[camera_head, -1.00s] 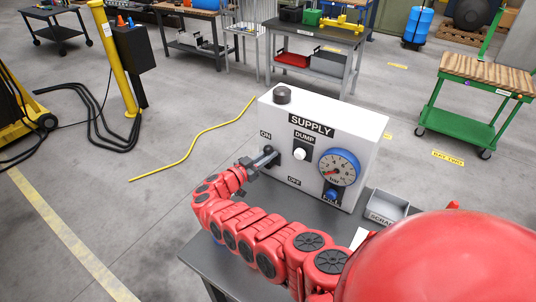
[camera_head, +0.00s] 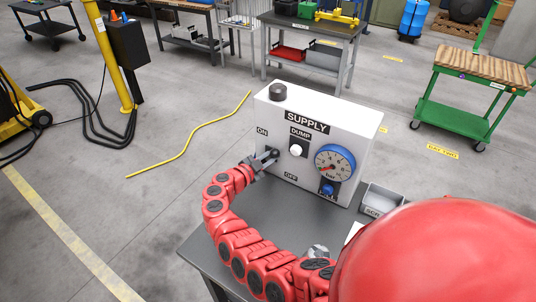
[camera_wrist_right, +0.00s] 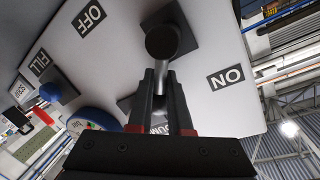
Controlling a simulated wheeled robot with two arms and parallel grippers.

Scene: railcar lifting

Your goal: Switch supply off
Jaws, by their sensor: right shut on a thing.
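The white supply box (camera_head: 345,118) stands on a grey table (camera_head: 262,217), with its labelled front facing me. Its lever mount sits on the left of that front, between the ON label (camera_head: 262,131) and the OFF label (camera_head: 291,176). My right gripper (camera_head: 268,158) is at this lever. In the right wrist view, my gripper's fingers (camera_wrist_right: 163,100) are shut on the lever just by its dark round knob (camera_wrist_right: 161,43). The ON label (camera_wrist_right: 226,77) is right of the knob and the OFF label (camera_wrist_right: 91,17) is upper left. The lever's exact angle is hard to tell. My left gripper is out of view.
The box also carries a white DUMP button (camera_head: 295,151), a gauge with a blue rim (camera_head: 351,154) and a blue FILL knob (camera_head: 327,189). A grey scrap bin (camera_head: 382,199) sits right of the box. A yellow hose (camera_head: 190,143) lies on the floor left.

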